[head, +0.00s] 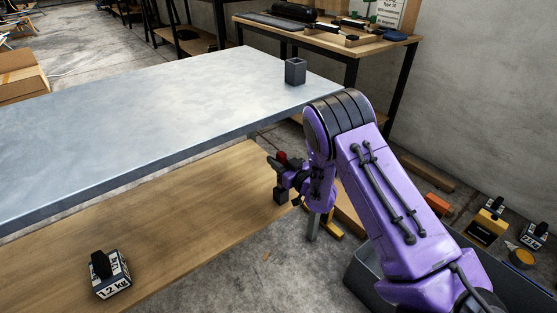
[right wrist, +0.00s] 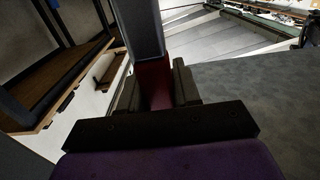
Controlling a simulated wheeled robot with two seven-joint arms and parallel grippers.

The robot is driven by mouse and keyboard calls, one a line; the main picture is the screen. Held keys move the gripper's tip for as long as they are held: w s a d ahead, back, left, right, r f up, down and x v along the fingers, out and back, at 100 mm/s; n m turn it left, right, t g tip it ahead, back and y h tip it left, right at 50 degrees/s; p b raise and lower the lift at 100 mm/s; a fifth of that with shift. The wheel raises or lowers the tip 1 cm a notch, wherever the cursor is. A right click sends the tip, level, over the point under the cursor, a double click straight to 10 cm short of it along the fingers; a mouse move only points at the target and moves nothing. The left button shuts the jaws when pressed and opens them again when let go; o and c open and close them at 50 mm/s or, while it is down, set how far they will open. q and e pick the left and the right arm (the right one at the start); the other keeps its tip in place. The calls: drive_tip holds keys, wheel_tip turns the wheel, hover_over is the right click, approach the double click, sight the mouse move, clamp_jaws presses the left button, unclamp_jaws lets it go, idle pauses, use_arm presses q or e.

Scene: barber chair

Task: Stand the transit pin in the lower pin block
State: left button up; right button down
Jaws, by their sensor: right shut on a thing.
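My right gripper (head: 281,168) is beside the right end of the metal bench, below its top. It is shut on the transit pin, whose red part (right wrist: 154,84) sits between the fingers in the right wrist view. The pin's grey bar (right wrist: 138,25) runs up out of that picture. A little red (head: 283,157) shows at the gripper in the head view. My left gripper is not in view.
A grey hollow block (head: 295,71) stands on the metal bench top (head: 150,110). A weight marked 1.2 kg (head: 111,275) lies on the wooden lower shelf (head: 190,215), otherwise mostly clear. A side table (head: 340,47) with tools stands behind. Several weights lie on the floor at right.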

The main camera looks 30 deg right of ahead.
idle(0.4)
drive_tip(key=shift+f+b, duration=2.1)
drive_tip(key=shift+f, duration=1)
drive_tip(key=c, duration=0.7)
unclamp_jaws()
drive_tip(key=s+p, duration=0.1)
drive_tip(key=s, duration=0.6)
drive_tip(key=s+p, duration=0.1)
drive_tip(key=s, duration=0.2)
drive_tip(key=shift+s+d+p, duration=0.3)
drive_tip(key=shift+d, duration=0.1)
